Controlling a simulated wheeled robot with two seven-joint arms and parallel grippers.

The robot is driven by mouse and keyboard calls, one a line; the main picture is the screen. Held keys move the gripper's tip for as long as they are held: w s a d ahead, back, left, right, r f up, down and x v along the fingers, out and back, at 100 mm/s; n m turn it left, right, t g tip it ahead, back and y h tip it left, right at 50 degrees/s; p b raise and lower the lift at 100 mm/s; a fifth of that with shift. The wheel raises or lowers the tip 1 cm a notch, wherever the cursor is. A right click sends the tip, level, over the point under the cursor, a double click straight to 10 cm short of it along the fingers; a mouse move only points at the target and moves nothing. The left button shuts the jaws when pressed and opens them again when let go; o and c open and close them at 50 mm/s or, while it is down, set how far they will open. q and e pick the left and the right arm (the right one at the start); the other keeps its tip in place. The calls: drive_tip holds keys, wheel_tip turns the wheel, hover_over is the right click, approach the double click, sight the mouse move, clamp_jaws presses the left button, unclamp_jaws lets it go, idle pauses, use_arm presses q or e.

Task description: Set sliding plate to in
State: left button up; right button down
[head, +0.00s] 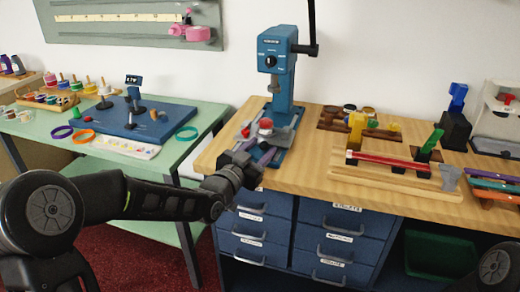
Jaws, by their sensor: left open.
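A blue press (283,75) stands at the left end of the wooden counter, with a dial on its head and a black lever at the top right. At its foot is a grey sliding plate (283,134), with a small red-topped round piece (265,127) over it. How far in or out the plate sits, I cannot tell. My left gripper (244,158) is open at the counter's front left edge, just in front of the press foot. It hides part of the plate's front; contact cannot be told. My right gripper is out of view.
The wooden counter (310,176) has bare room right of the press. Further right are a red bar on a wooden fixture (390,177) and several small blocks. Blue drawers (340,221) are below. A green table (60,150) with a blue board stands left.

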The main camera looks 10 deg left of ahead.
use_arm(q)
drive_tip(key=shift+c, duration=0.5)
clamp_jaws()
idle(0.8)
